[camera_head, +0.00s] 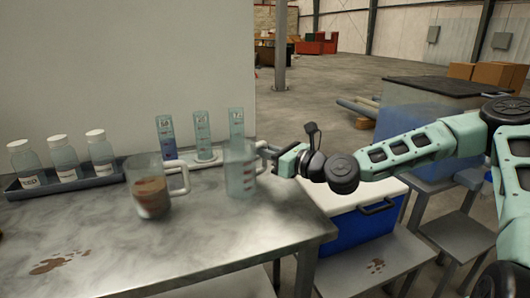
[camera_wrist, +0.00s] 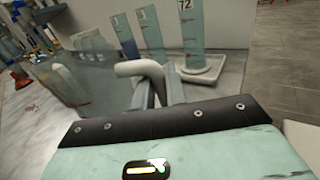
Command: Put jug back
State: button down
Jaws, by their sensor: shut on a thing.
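A clear, empty-looking jug (camera_head: 240,175) is at the right end of the metal table, with its body near the table's right edge. My gripper (camera_head: 270,152) reaches in from the right and is shut on the jug's handle. In the wrist view the pale handle (camera_wrist: 138,68) runs between my gripper's fingers (camera_wrist: 157,88), with the see-through jug body (camera_wrist: 85,80) to the left. I cannot tell whether the jug's base touches the table. A second jug (camera_head: 151,190), holding brown sludge, stands on the table to the left.
Several measuring cylinders (camera_head: 201,135) stand behind the jugs on the metal table (camera_head: 200,235). A dark tray (camera_head: 25,190) with white-capped bottles (camera_head: 62,155) is at the left. A blue cooler (camera_head: 355,225) stands right of the table. The table's front middle is clear apart from brown stains.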

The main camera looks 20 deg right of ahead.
jog(key=c, duration=1.4)
grip_release()
jog(key=shift+f, duration=0.1)
jog(key=shift+c, duration=0.2)
jog(key=v, duration=0.5)
jog(key=p+v, duration=0.1)
jog(key=v, duration=0.5)
jog(key=shift+r, duration=0.2)
jog(key=shift+s+d+f, duration=0.1)
jog(key=shift+s+d, duration=0.2)
jog(key=shift+s, duration=0.1)
